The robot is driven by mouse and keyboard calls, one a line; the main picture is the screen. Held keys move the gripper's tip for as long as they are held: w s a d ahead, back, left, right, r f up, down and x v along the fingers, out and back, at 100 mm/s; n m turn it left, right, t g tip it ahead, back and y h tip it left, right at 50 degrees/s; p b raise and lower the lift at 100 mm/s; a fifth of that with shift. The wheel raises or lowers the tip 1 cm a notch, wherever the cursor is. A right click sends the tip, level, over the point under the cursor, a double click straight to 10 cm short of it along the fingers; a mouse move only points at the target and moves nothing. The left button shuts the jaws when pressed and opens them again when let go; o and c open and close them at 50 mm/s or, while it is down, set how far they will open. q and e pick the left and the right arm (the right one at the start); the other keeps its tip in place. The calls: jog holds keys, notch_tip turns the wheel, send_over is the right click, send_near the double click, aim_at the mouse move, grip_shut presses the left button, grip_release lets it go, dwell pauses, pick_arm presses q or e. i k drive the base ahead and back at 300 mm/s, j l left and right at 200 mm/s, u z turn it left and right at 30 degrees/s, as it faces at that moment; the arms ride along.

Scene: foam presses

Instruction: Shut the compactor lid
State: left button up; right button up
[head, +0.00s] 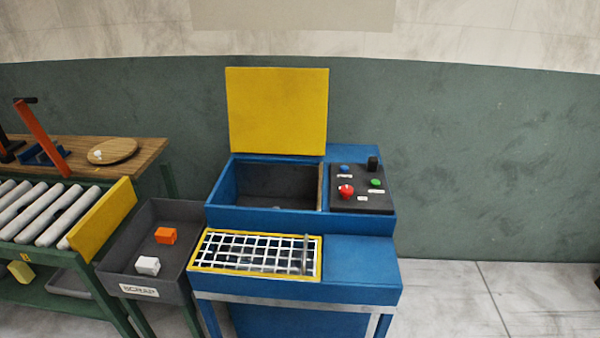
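The compactor (362,252) is a blue box on legs in the middle of the head view. Its yellow lid (278,112) stands upright at the back of the chamber, fully raised. The chamber (272,184) below it is open, and its dark inside looks empty as far as I can see. A yellow-framed white grid (257,254) lies in front of the chamber. Neither of my grippers is in view.
A black control panel (361,203) with red, green and blue buttons sits right of the chamber. A grey scrap bin (125,247) holds an orange block (166,236) and a white block (147,265). A roller conveyor (35,208) and wooden bench (140,152) stand left. The right floor is clear.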

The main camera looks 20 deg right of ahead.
aim_at(271, 110)
jog(key=l+u, duration=0.2)
jog(key=u, duration=0.25)
jog(key=l+u, duration=0.2)
jog(key=u, duration=0.3)
jog(key=k+l+u, duration=0.15)
jog(key=l, duration=0.35)
jog(key=l+u, duration=0.2)
jog(key=l, duration=0.25)
jog(key=k+l+u, duration=0.15)
jog(key=l, duration=0.3)
jog(key=k+l+u, duration=0.15)
jog(key=l, duration=0.25)
jog(key=k+l+u, duration=0.15)
jog(key=l, duration=0.25)
jog(key=k+l+u, duration=0.2)
jog(key=k+l, duration=0.1)
jog(key=l, duration=0.1)
